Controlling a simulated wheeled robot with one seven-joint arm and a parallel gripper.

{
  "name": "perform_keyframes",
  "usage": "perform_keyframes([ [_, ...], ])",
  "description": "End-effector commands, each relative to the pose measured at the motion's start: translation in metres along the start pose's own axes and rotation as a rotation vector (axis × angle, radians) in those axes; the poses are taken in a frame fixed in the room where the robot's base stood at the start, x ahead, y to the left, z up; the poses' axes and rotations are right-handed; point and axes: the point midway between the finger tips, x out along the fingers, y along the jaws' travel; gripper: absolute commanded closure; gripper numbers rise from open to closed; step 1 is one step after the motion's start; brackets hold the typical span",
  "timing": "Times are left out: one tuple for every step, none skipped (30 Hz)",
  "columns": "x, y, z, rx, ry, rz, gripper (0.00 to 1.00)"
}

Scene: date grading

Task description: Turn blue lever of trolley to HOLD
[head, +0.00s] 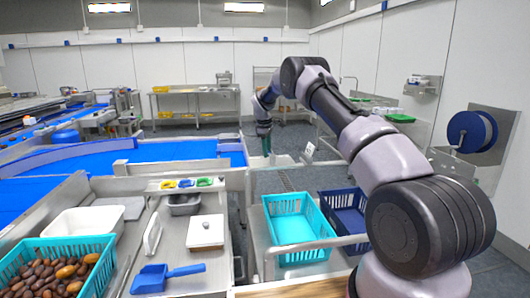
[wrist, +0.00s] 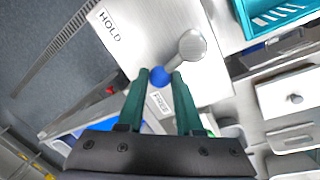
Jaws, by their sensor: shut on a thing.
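In the wrist view, the blue knob of the trolley lever (wrist: 157,77) sits between the two green fingers of my gripper (wrist: 162,76), which is shut on it. The lever's grey metal pivot (wrist: 192,46) is up and right of the knob, on a pale metal plate. The HOLD label (wrist: 107,25) is at the upper left of the plate. Another label, seemingly FREE (wrist: 160,102), lies just below the knob, between the fingers. The lever points toward lower left, nearer that label than HOLD. In the head view, my gripper (head: 266,146) is small and far off; the lever cannot be made out there.
A turquoise crate (head: 300,258) and a dark blue crate (head: 326,205) stand near the trolley area. A blue conveyor (head: 180,150) runs at left. A crate of dates (head: 98,272), a blue scoop (head: 152,280) and a white box (head: 206,232) are in front.

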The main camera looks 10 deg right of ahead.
Motion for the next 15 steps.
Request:
perform_keyframes([
  [-0.001, 0.004, 0.002, 0.042, -0.008, 0.005, 1.0],
  [-0.001, 0.005, 0.002, 0.07, -0.013, 0.005, 1.0],
  [0.0, 0.006, 0.003, 0.108, -0.02, 0.004, 1.0],
  [0.0, 0.007, 0.005, 0.136, -0.026, 0.004, 1.0],
  [0.001, 0.008, 0.006, 0.164, -0.032, 0.004, 1.0],
  [0.001, 0.009, 0.007, 0.201, -0.039, 0.003, 1.0],
  [0.001, 0.01, 0.008, 0.229, -0.044, 0.004, 1.0],
  [0.001, 0.011, 0.009, 0.258, -0.05, 0.003, 1.0],
  [0.001, 0.012, 0.01, 0.295, -0.057, 0.003, 1.0],
  [0.001, 0.012, 0.011, 0.322, -0.061, 0.003, 1.0],
  [0.001, 0.013, 0.012, 0.351, -0.067, 0.003, 1.0],
  [0.002, 0.014, 0.014, 0.389, -0.075, 0.002, 1.0],
  [0.002, 0.015, 0.015, 0.416, -0.081, 0.002, 1.0],
  [0.002, 0.015, 0.016, 0.444, -0.086, 0.002, 1.0],
  [0.002, 0.016, 0.018, 0.482, -0.093, 0.001, 1.0],
])
